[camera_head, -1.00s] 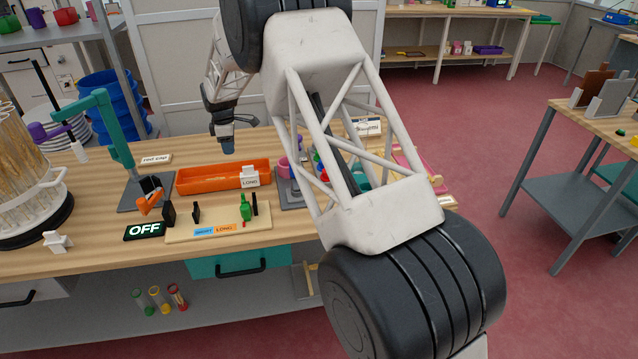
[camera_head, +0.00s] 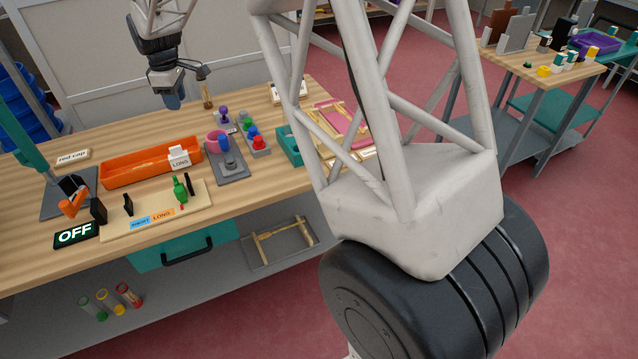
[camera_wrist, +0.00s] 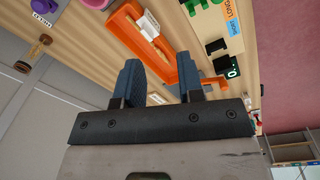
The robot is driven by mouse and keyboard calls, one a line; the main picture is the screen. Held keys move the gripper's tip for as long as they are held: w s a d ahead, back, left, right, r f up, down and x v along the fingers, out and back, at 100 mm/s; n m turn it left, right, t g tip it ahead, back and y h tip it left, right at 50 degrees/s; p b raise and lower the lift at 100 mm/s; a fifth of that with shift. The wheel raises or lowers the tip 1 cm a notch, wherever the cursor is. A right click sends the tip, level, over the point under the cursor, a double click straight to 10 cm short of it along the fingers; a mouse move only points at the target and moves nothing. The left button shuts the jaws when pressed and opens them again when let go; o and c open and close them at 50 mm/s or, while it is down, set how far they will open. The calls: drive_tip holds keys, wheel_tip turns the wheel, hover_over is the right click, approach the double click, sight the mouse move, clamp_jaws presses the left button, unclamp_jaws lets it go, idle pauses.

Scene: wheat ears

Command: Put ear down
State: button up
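My gripper (camera_head: 173,98) hangs above the back of the bench, behind and above the right half of the orange tray (camera_head: 135,176). In the wrist view my gripper (camera_wrist: 160,78) has its two dark blue fingers apart, with no ear visible between them. The orange tray also shows in the wrist view (camera_wrist: 186,70), beyond the fingertips. A small pale tan piece (camera_wrist: 158,47) lies in it by the white LONG label (camera_wrist: 149,22); it may be an ear, but it is too small to tell.
A board with a green clip (camera_head: 180,190) lies in front of the tray, with the OFF sign (camera_head: 76,235) at its left. A grey holder with a pink ring (camera_head: 228,165) stands right of the tray.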

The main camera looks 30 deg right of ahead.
drive_tip(key=s+d+r+m, duration=0.2)
drive_tip(key=s+d+r, duration=0.15)
drive_tip(key=s, duration=0.45)
drive_tip(key=s+d+r+m+t, duration=0.1)
drive_tip(key=s+d+r+m, duration=0.2)
drive_tip(key=s, duration=0.5)
drive_tip(key=s+d+r+m, duration=0.25)
drive_tip(key=s+d, duration=0.25)
drive_tip(key=s, duration=0.3)
drive_tip(key=s+d+f+m, duration=0.1)
drive_tip(key=s+d+m, duration=0.1)
drive_tip(key=s, duration=1.1)
drive_tip(key=s+d+f+m, duration=0.2)
drive_tip(key=s+d+m, duration=0.1)
drive_tip(key=s, duration=1)
drive_tip(key=shift+d+f+m+t, duration=0.3)
drive_tip(key=shift+m+t, duration=0.1)
drive_tip(key=shift+m, duration=0.05)
